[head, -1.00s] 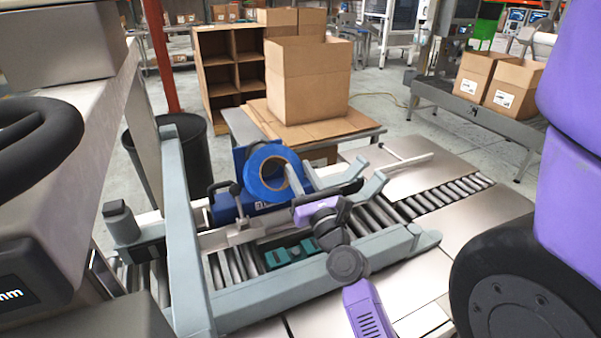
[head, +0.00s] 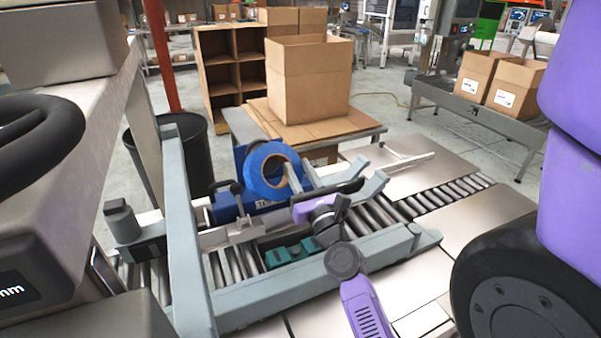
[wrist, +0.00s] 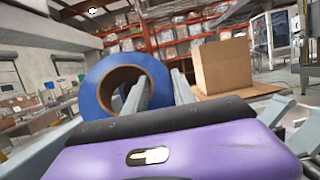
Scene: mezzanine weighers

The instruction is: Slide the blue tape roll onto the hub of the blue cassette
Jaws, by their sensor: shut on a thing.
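The blue tape roll (head: 258,166) is held upright, its brown core showing in the wrist view (wrist: 89,95). My gripper (head: 297,178) is shut on the roll's right-hand wall. In the wrist view, one grey finger reaches into the core opening and the other lies outside the roll. The blue cassette (head: 226,207) stands on the roller conveyor behind and below the roll in the head view. The roll covers much of the cassette's front, and its hub is hidden. I cannot tell whether the roll touches the cassette.
A grey post (head: 183,220) rises at left. An open carton (head: 307,80) sits on a table behind.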

